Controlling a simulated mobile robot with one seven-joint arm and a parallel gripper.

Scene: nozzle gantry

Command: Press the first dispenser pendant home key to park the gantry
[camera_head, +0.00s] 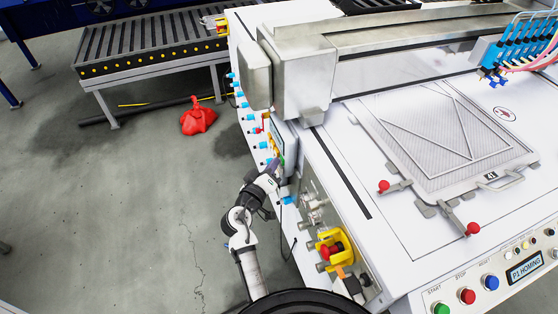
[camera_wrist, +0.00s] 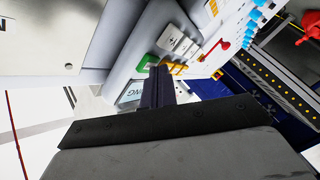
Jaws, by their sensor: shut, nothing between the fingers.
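The dispenser pendant (camera_head: 284,137) hangs on the left side of the white machine, and its face is partly hidden by my gripper. My gripper (camera_head: 274,163) is shut and empty at the lower part of the pendant. In the wrist view the shut fingers (camera_wrist: 158,72) reach to the key area. A green key (camera_wrist: 147,64) lies just left of the fingertips, with pale grey keys (camera_wrist: 172,38) and yellow parts (camera_wrist: 177,69) close by. A small pendant screen (camera_wrist: 133,93) is partly covered and ends in "NG". I cannot tell whether the fingertips touch a key.
The machine's front display (camera_head: 525,267) reads "P1 HOMING", above green, red and blue buttons. A red emergency stop in a yellow guard (camera_head: 333,247) and metal fittings (camera_head: 313,205) stick out right of my arm. A roller conveyor (camera_head: 150,38) and red bag (camera_head: 198,118) are farther back.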

